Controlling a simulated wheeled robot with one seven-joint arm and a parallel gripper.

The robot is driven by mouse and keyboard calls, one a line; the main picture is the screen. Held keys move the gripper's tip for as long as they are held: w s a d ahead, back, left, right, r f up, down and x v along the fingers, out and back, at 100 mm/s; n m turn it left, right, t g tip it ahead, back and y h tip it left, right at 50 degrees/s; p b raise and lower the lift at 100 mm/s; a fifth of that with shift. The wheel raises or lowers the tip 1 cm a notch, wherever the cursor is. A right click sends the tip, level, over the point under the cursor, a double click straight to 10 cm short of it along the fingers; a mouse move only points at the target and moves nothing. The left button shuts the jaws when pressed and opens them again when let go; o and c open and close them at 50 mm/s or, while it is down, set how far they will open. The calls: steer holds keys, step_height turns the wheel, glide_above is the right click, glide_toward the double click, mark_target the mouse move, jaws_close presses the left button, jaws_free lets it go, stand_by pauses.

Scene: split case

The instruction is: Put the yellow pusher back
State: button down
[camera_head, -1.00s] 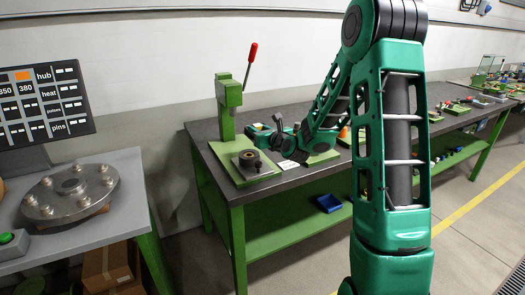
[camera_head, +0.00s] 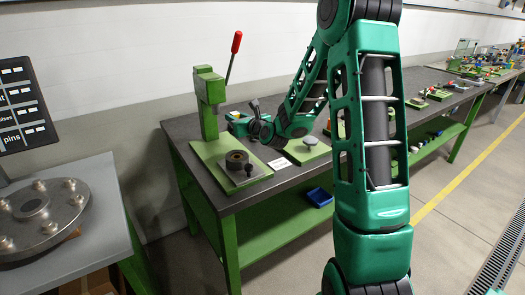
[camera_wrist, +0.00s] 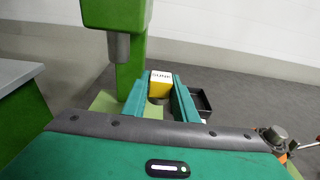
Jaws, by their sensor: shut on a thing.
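The yellow pusher (camera_wrist: 159,88) is a small yellow block with a white, lettered top. It sits between the two teal fingers of my gripper (camera_wrist: 159,97) in the wrist view, and the fingers are shut on it. In the head view my gripper (camera_head: 238,118) is over the workbench, to the right of the green press (camera_head: 208,100). The pusher is too small to make out clearly there. In the wrist view the grey ram (camera_wrist: 118,46) of the press is left of my fingers. The pusher's lower part is hidden.
The press base carries a dark round hub (camera_head: 237,158) and a small dark post. A white card (camera_head: 280,163) lies beside it. A black tray (camera_wrist: 203,104) is right of my fingers. The red-handled lever (camera_head: 235,45) rises beside the press. A blue bin (camera_head: 319,197) is on the lower shelf.

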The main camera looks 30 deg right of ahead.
steer(key=shift+w+a, duration=0.1)
steer(key=shift+a, duration=0.25)
glide_above(264, 150)
steer(key=f, duration=0.7)
steer(key=shift+w+d, duration=0.15)
steer(key=shift+w, duration=0.1)
steer(key=shift+f, duration=1.95)
steer(key=shift+f, duration=0.2)
steer(key=shift+s+f, duration=0.1)
steer(key=shift+f, duration=0.1)
